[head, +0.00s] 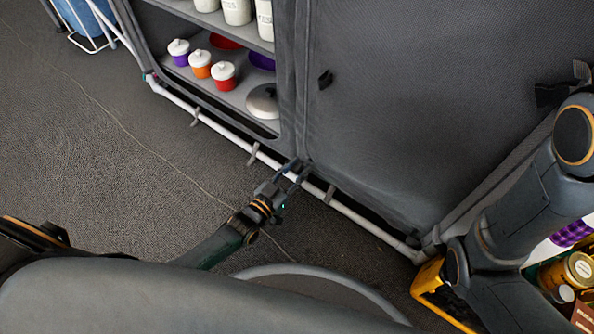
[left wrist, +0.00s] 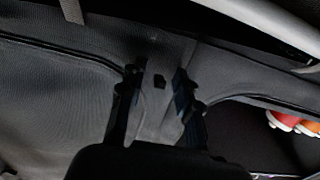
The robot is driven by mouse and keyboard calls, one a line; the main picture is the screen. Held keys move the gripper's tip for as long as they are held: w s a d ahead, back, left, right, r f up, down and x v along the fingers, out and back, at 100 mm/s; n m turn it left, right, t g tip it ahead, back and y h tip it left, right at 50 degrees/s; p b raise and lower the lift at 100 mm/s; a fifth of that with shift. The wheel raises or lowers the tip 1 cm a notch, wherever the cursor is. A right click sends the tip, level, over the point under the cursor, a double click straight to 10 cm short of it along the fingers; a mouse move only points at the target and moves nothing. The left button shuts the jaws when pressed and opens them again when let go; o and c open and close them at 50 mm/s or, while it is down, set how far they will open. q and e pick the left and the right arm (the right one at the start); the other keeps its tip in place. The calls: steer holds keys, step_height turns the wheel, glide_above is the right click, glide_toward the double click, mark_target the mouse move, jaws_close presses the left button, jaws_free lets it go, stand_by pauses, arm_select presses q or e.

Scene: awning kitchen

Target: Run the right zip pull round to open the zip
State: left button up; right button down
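My left gripper (head: 294,171) is at the bottom edge of the fabric cupboard, by the post between the open shelves and the closed right panel (head: 400,90). In the left wrist view its two fingers (left wrist: 160,79) stand apart. A dark zip line (left wrist: 60,48) runs along the closed panel's edge. My right gripper is out of view; only my right arm shows.
A white pole (head: 225,133) runs along the base. A yellow crate (head: 437,290) of goods stands at right. Floor at left is mostly clear.

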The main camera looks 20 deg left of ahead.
arm_select(q)
jaws_close()
stand_by(0.3)
